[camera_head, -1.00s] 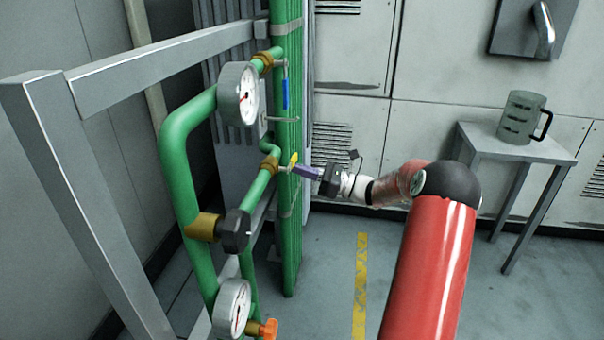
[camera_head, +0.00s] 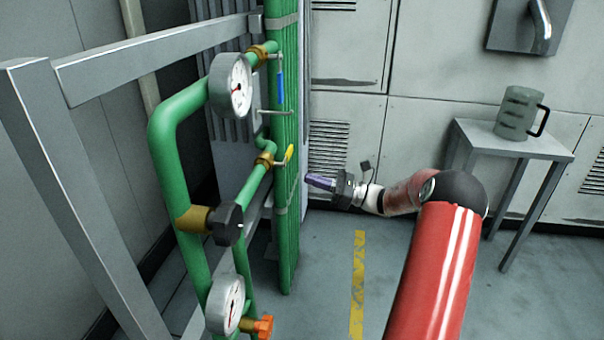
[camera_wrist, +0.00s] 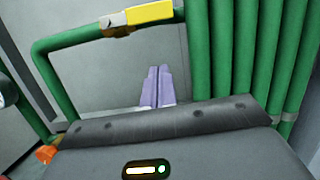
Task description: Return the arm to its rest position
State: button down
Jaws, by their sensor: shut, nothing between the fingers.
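My gripper (camera_head: 320,182) is in the middle of the head view, with its purple fingers pointing left toward the green pipes. The fingers are shut and hold nothing. In the wrist view the two purple fingers (camera_wrist: 157,86) lie side by side. The yellow-handled valve (camera_head: 289,154) on the green pipework is to the left of and above my fingertips, apart from them. In the wrist view its yellow handle (camera_wrist: 150,12) is at the top, beyond the fingers.
A pipe rack (camera_head: 190,55) carries gauges (camera_head: 231,85), a blue-handled valve (camera_head: 281,88), a black knob (camera_head: 228,224) and an orange knob (camera_head: 263,326). A small table (camera_head: 545,150) with a mug (camera_head: 520,113) stands right. Floor between is clear.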

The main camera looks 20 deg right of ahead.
jog(key=v, duration=0.5)
jog(key=s+a+r+n+g+h, duration=0.2)
jog(key=s+a+n+g+h, duration=0.3)
jog(key=a, duration=0.6)
jog(key=s+a+r+n+g+h, duration=0.2)
jog(key=s+a+n+g, duration=0.35)
jog(key=a, duration=0.55)
jog(key=s+r+n+t+h, duration=0.1)
jog(key=s+n+h, duration=0.4)
jog(key=s, duration=0.5)
jog(key=s+r+n+t+h, duration=0.1)
jog(key=s+n+t+h, duration=0.2)
jog(key=s+n+h, duration=0.2)
jog(key=s+n, duration=0.3)
jog(key=s, duration=0.3)
jog(key=shift+d+r+n+t, duration=0.15)
jog(key=shift+r+n+t, duration=0.2)
